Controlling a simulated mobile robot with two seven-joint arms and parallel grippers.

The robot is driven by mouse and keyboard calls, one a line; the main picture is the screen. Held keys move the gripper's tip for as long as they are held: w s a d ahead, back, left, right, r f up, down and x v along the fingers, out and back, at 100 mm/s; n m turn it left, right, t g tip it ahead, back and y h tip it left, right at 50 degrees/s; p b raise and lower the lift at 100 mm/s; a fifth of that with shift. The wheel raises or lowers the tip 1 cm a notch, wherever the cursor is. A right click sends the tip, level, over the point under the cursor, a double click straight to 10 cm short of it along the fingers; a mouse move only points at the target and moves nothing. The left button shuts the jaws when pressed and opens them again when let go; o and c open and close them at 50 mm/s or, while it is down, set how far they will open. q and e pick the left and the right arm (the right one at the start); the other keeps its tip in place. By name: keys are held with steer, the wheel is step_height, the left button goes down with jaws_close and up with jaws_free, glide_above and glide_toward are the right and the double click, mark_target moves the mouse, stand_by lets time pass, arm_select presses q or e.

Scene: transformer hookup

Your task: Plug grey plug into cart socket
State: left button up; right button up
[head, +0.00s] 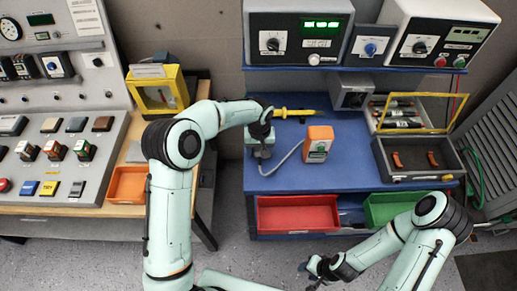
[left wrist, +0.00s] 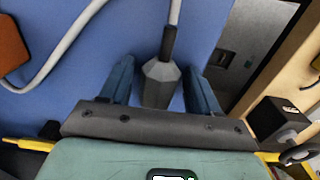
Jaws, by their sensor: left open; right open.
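The grey plug (left wrist: 160,84) lies between the two blue fingers of my left gripper (left wrist: 162,78) in the left wrist view. The fingers are open, with gaps on both sides of the plug. In the head view my left gripper (head: 262,150) is low over the left edge of the blue cart top (head: 345,170) and hides most of the plug. A grey cable (head: 288,160) runs from there to an orange handheld meter (head: 318,143). A grey box (head: 350,92) with a round dark front feature, possibly the socket, stands at the cart's back. My right gripper (head: 312,268) is open and empty, low in front of the cart.
A yellow tool (head: 293,113) lies behind the meter. An open case (head: 405,115) and a dark tray (head: 418,158) fill the cart's right side. Red (head: 298,214) and green (head: 390,208) bins sit below. A control-panel bench (head: 60,150) stands left.

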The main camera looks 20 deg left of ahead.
mark_target(259, 149)
arm_select(q)
steer(key=shift+r, duration=0.1)
steer(key=c, duration=0.9)
steer(key=shift+o, duration=0.2)
steer(key=shift+w+r+p, duration=0.15)
steer(key=shift+r+p, duration=0.45)
steer(key=shift+r, duration=2.25)
steer(key=shift+s+r, duration=0.15)
steer(key=shift+s, duration=0.05)
arm_select(e)
steer(key=shift+w+r, duration=0.75)
steer(key=shift+w, duration=0.15)
arm_select(q)
steer(key=shift+w, duration=0.1)
